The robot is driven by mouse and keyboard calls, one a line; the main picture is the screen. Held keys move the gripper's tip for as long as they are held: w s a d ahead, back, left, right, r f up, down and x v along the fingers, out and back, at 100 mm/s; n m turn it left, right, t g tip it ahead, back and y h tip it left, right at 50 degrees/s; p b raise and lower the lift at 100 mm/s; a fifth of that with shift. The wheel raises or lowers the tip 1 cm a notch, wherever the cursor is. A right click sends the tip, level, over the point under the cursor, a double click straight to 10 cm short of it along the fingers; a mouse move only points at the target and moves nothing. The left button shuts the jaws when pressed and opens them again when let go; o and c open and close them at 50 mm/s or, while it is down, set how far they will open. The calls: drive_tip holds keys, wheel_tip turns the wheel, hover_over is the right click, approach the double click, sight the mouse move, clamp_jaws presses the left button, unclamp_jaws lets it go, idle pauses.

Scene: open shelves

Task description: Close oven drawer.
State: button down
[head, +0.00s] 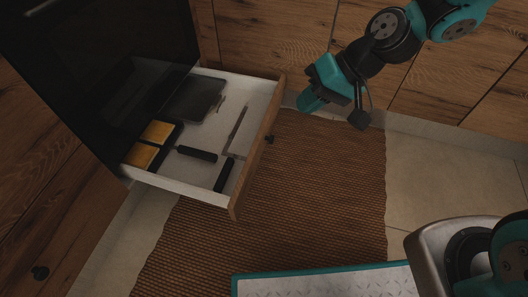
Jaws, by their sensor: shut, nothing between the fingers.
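The oven drawer (257,150) is pulled out below the black oven front (85,60). Its wooden front panel faces right, with a small dark knob on it. White drawer walls surround several flat items inside. My gripper (308,103) is to the right of the far end of the drawer front, with a visible gap in the picture between them. It is shut and empty. The fingertips are small and dark in this view, and their exact height against the drawer cannot be told.
Inside the drawer lie a dark tray (193,97), a yellow-and-black item (157,131) and dark-handled utensils (196,154). Wooden cabinets (275,35) stand behind. A brown woven rug (320,190) covers the clear floor to the drawer's right.

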drive_tip(key=w+f+m+t+y+b, duration=0.1)
drive_tip(key=w+f+m, duration=0.25)
drive_tip(key=f, duration=0.75)
drive_tip(key=m+t+b, duration=0.2)
drive_tip(key=m+b, duration=0.1)
drive_tip(key=b, duration=0.4)
approach(257, 152)
wheel_tip(257, 152, down, 5)
drive_tip(key=a, duration=0.2)
drive_tip(key=w+a+b, duration=0.1)
drive_tip(key=shift+w+a+r, duration=0.1)
drive_tip(key=shift+w+a, duration=0.05)
drive_tip(key=shift+a, duration=0.2)
drive_tip(key=shift+w+a+r, duration=0.15)
drive_tip(key=shift+w+a, duration=0.05)
drive_tip(key=shift+a, duration=0.2)
